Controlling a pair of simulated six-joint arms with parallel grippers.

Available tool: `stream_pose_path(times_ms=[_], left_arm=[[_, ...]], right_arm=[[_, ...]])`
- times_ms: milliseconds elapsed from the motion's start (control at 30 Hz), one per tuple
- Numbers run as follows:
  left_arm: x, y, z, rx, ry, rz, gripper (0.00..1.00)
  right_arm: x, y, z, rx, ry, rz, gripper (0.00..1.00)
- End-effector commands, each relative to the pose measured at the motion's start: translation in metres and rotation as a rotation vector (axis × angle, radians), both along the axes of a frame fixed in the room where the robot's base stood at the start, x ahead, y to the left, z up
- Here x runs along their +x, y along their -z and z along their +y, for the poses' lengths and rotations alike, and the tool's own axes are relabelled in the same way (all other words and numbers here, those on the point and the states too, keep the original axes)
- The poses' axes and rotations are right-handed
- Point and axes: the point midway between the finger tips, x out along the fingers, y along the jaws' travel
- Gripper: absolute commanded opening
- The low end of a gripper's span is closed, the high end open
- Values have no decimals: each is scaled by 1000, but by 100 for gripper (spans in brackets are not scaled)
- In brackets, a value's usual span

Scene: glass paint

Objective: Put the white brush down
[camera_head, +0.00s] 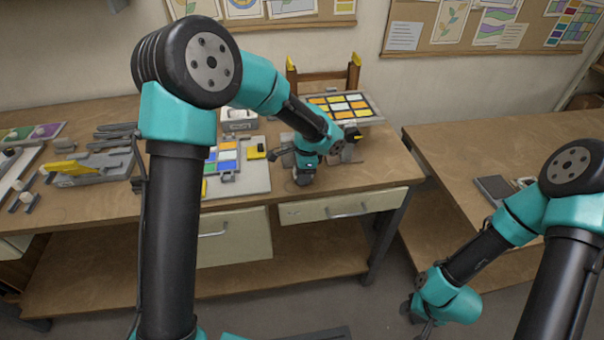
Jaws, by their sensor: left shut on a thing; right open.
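My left gripper (302,178) points down over the front right part of the worktable (350,186), to the right of a pale board with colored squares (225,160). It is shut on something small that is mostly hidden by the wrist. I cannot clearly make out the white brush or whether its tip touches anything. My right gripper (418,320) hangs low near the bottom edge, in front of the right table and away from all objects. It is open; its fingertips are hard to see.
A framed panel of orange, yellow and white squares (342,106) stands at the back. A grey holder with a yellow part (75,170) and palettes lie at the left. A second table (500,150) is at the right, across a gap. Bare wood lies right of my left gripper.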

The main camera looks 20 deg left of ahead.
Motion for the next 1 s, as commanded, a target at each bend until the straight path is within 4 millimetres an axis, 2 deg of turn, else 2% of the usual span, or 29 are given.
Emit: stream_pose_path(times_ms=[467, 500, 700, 733, 1000], left_arm=[[0, 8, 0, 1, 0, 0, 22], [0, 8, 0, 0, 0, 0, 48], [0, 8, 0, 0, 0, 0, 67], [0, 8, 0, 0, 0, 0, 70], [0, 7, 0, 0, 0, 0, 70]], right_arm=[[0, 0, 0, 0, 0, 0, 43], [0, 0, 0, 0, 0, 0, 43], [0, 0, 0, 0, 0, 0, 43], [0, 0, 0, 0, 0, 0, 43], [0, 0, 0, 0, 0, 0, 43]])
